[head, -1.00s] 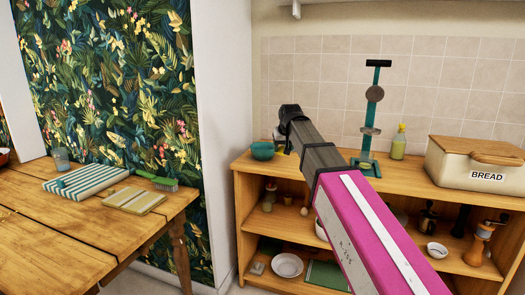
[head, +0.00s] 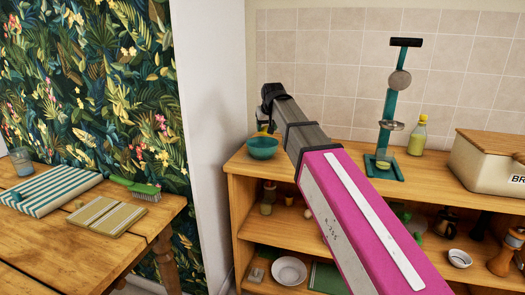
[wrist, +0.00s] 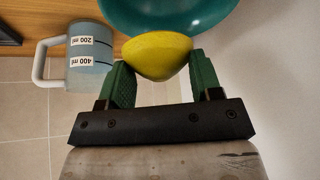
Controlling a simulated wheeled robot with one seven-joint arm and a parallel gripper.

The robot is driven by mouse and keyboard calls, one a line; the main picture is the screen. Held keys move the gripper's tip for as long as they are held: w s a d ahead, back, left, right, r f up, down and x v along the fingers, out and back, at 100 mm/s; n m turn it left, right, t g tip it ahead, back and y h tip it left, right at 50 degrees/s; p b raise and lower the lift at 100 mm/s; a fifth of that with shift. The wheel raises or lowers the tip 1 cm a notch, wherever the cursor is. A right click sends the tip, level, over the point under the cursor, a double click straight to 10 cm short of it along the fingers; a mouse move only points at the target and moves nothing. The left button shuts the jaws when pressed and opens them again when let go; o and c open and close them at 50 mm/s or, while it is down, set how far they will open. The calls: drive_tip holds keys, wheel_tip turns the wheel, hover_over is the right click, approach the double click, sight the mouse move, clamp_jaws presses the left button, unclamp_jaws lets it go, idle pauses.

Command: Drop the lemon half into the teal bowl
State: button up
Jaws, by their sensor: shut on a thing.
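My gripper (wrist: 158,66) is shut on the yellow lemon half (wrist: 157,57), which sits between its two green fingers in the wrist view. The teal bowl (wrist: 165,14) shows just past the lemon half there, cut off by the top edge. In the head view the bowl (head: 263,147) stands at the left end of the wooden shelf unit's top. A bit of yellow (head: 263,128) shows just above the bowl's rim, below my arm's end. My arm hides most of the gripper there. I cannot tell the exact height above the bowl.
A clear measuring cup (wrist: 90,52) stands close to the bowl in the wrist view. On the shelf top (head: 335,170) are a teal press (head: 390,110), a yellow bottle (head: 418,135) and a bread bin (head: 485,168). A wall (head: 212,110) rises to the left.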

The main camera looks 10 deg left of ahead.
drive_tip(key=shift+f, duration=2.35)
drive_tip(key=o, duration=1.1)
drive_tip(key=shift+r, duration=0.1)
drive_tip(key=v, duration=1)
drive_tip(key=shift+s+r, duration=0.15)
drive_tip(key=shift+r, duration=0.1)
drive_tip(key=shift+d, duration=0.15)
